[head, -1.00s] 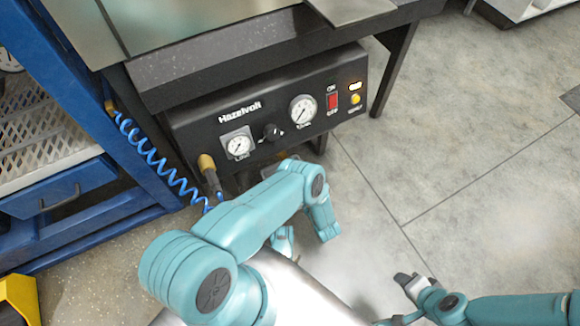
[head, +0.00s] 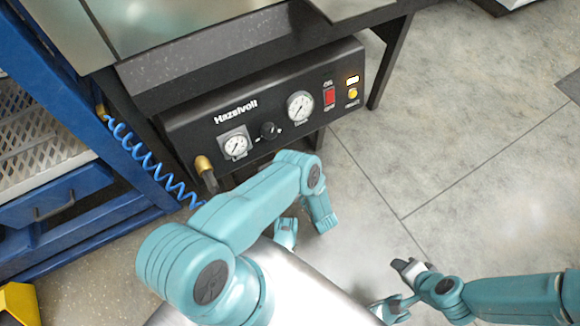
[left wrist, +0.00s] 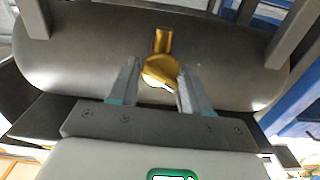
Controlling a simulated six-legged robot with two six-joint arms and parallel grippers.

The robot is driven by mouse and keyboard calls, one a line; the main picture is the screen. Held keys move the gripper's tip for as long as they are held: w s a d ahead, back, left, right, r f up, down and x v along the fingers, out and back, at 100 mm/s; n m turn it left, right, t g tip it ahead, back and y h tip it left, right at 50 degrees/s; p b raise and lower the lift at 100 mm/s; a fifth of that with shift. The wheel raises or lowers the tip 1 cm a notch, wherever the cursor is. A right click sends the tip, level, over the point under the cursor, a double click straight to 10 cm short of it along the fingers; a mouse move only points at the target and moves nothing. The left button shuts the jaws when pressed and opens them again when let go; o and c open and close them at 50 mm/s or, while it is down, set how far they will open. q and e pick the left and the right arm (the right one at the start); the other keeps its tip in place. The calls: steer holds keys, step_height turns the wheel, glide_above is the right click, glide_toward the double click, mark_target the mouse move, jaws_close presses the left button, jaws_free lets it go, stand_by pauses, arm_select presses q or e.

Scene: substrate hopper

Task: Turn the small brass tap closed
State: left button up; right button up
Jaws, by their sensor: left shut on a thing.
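The small brass tap (left wrist: 160,68) shows in the left wrist view, with a round yellow body and a short stem against a dark grey rounded tank (left wrist: 80,55). My left gripper (left wrist: 158,84) is shut on the tap, with one finger on each side of it. My right gripper (head: 408,268) is low at the lower right, over the floor and away from the machine. Its jaw gap is unclear.
The black Hazelvolt panel (head: 262,105) carries gauges, a knob and a red switch (head: 330,97). A brass hose fitting (head: 203,166) is at its lower left corner. A coiled blue hose (head: 150,162) hangs beside the blue rack (head: 85,130).

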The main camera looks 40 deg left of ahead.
arm_select(q)
steer(key=shift+m, duration=0.8)
steer(key=o, duration=1)
